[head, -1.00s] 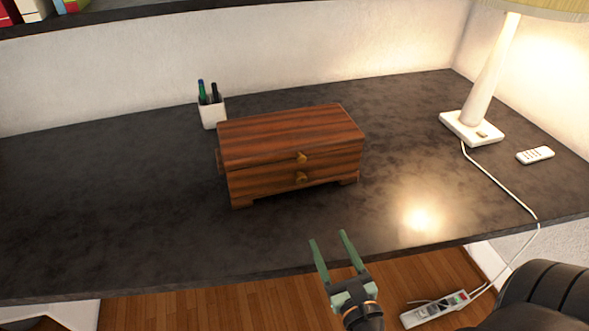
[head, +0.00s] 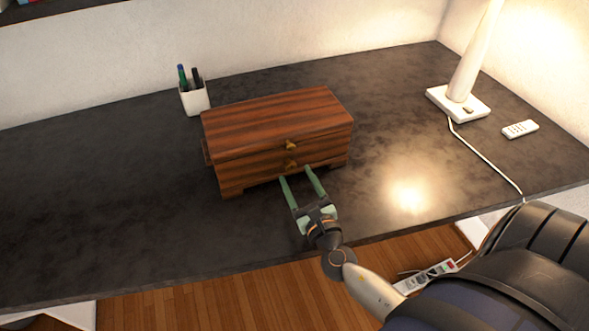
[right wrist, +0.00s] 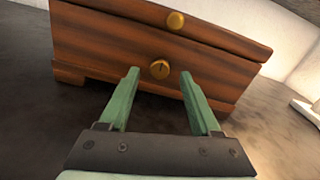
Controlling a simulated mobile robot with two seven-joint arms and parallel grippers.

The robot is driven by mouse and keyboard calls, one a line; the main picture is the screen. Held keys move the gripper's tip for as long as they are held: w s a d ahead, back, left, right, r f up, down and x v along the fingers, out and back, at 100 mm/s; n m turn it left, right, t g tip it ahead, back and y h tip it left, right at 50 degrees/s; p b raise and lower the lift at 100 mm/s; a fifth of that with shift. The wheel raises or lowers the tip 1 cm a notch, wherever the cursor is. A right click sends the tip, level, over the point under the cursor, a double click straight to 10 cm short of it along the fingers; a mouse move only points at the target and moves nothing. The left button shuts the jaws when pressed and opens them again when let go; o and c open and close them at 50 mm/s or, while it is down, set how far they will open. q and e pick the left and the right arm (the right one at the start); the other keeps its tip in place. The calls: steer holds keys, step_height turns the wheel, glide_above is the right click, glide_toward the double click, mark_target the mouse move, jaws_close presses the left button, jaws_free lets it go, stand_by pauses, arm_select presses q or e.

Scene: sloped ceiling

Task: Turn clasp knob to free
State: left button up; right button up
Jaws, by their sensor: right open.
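A wooden box (head: 270,120) with a closed lid stands on the dark desk (head: 100,200). Two brass knobs are on its front. The upper knob (head: 290,145) is on the lid's edge. The lower clasp knob (right wrist: 159,69) is on the body and bears a small dark mark; it also shows in the head view (head: 290,165). My right gripper (head: 298,174) is open and empty, its green fingers pointing at the box front just below the lower knob. In the right wrist view the knob appears between and beyond the fingertips (right wrist: 160,78). My left gripper is not in view.
A white pen cup (head: 195,100) stands behind the box at left. A lamp (head: 459,103) with a cable and a white remote (head: 520,129) are at the right. The desk's left side and front strip are clear.

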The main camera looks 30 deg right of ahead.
mark_target(290, 164)
steer(key=shift+x, duration=1.15)
steer(key=shift+c, duration=0.3)
jaws_close()
